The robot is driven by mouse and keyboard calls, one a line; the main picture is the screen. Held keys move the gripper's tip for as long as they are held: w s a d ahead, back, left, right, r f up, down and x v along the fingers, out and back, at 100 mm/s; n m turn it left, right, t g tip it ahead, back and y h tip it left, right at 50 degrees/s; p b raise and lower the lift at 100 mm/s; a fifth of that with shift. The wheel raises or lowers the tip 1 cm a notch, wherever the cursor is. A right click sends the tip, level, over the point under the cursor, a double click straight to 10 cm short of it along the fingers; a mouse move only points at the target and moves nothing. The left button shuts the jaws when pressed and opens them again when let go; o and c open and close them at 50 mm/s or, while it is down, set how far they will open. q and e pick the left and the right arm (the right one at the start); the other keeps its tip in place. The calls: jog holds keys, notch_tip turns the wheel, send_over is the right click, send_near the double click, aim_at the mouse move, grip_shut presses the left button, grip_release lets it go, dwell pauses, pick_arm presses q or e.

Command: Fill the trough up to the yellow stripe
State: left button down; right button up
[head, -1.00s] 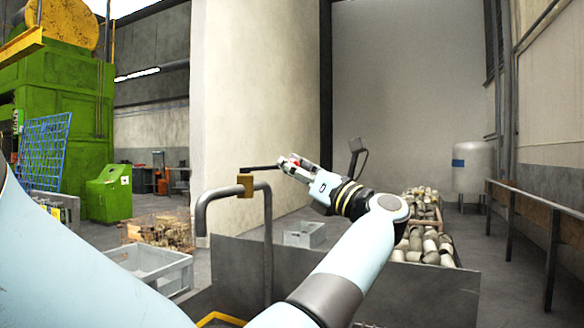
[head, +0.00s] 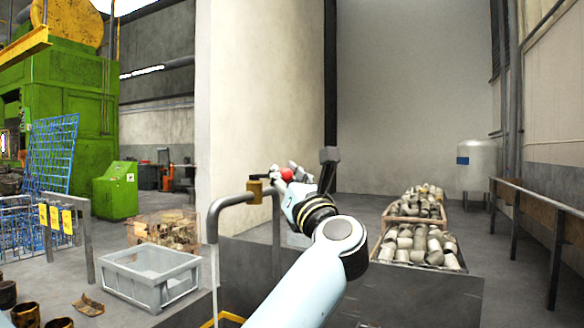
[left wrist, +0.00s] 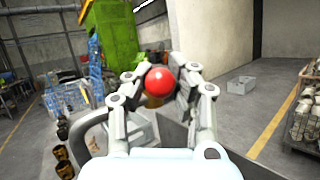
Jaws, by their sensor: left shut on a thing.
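The trough (head: 430,302) is a dark grey metal tank at the lower middle; most of its inside is out of frame or behind my arm. A piece of yellow stripe (head: 222,318) shows at its bottom edge in the head view. A grey bent pipe (head: 213,245) rises over it with a brass valve (head: 254,188). My left gripper (head: 286,174) is beside the valve, shut on a red ball knob (head: 287,174). In the left wrist view the red knob (left wrist: 159,82) sits between the two fingers. No water level shows. My right gripper is not in view.
A grey plastic crate (head: 150,278) stands on the floor at left, near blue wire racks (head: 52,165). Crates of metal cylinders (head: 420,245) are behind the trough. A bench (head: 530,200) runs along the right wall. The floor between is clear.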

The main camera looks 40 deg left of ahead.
pick_arm(q)
jog(key=s+m+t+h+p, duration=0.1)
jog(key=t, duration=0.1)
jog(key=s+m+t+h+p, duration=0.1)
jog(key=t, duration=0.1)
jog(key=s+a+m+t+h, duration=0.1)
jog(key=m+t+h, duration=0.1)
jog(key=shift+s+f+t+p, duration=0.25)
jog(key=shift+s+t+p, duration=0.05)
jog(key=shift+p, duration=0.1)
jog(key=shift+f, duration=0.1)
jog(key=c, duration=1.5)
grip_release()
jog(key=o, duration=0.4)
jog(key=shift+d, duration=0.1)
jog(key=shift+o, duration=0.4)
jog(key=shift+r, duration=0.2)
